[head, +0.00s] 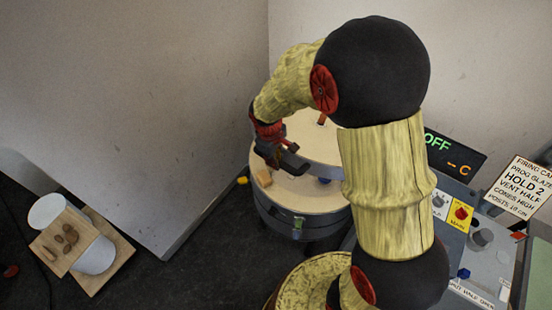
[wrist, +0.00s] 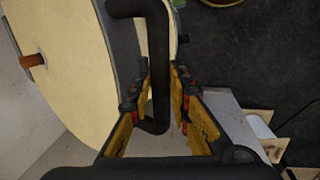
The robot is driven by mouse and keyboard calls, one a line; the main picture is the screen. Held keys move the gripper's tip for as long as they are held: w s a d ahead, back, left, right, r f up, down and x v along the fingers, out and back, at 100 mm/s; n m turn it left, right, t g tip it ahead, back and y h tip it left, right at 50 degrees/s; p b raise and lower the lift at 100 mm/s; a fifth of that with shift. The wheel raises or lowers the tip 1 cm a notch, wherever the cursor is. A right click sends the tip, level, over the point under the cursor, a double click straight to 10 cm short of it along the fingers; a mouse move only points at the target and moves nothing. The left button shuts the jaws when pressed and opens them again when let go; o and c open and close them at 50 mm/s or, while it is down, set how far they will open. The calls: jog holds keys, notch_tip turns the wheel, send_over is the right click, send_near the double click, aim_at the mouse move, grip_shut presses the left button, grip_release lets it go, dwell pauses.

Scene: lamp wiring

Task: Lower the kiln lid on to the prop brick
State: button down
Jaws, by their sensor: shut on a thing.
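The round kiln (head: 285,212) stands against the wall, with a cream top and a grey side. Its cream lid (head: 300,128), with a grey rim, sits above the kiln, partly hidden by my arm. The tan prop brick (head: 264,178) lies on the kiln's top near the front left edge, just below my gripper (head: 286,160). I cannot tell whether lid and brick touch. In the wrist view, my gripper (wrist: 160,72) is shut on the lid's dark bar handle (wrist: 157,40), which passes between the fingers. The lid (wrist: 65,85) fills the left there.
A display (head: 452,152) reading OFF and a firing card (head: 520,188) stand at the right, by a grey panel (head: 470,262) with switches. A white round container (head: 95,255) and wooden boards are at the lower left. The dark floor between is clear.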

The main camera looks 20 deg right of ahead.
jog(key=s+a+f+b, duration=0.2)
jog(key=f+b, duration=0.6)
jog(key=f, duration=0.3)
jog(key=s+a+f+b, duration=0.1)
jog(key=a+f+b, duration=0.2)
jog(key=f+b, duration=0.4)
notch_tip(320, 180, down, 5)
jog(key=shift+s+r+b, duration=0.1)
jog(key=shift+s+b, duration=0.25)
jog(key=shift+s, duration=0.05)
jog(key=c, duration=2)
grip_release()
jog(key=shift+a, duration=0.1)
jog(key=shift+o, duration=0.6)
jog(key=shift+s+a, duration=0.15)
jog(key=shift+o, duration=1.1)
jog(key=shift+r, duration=0.1)
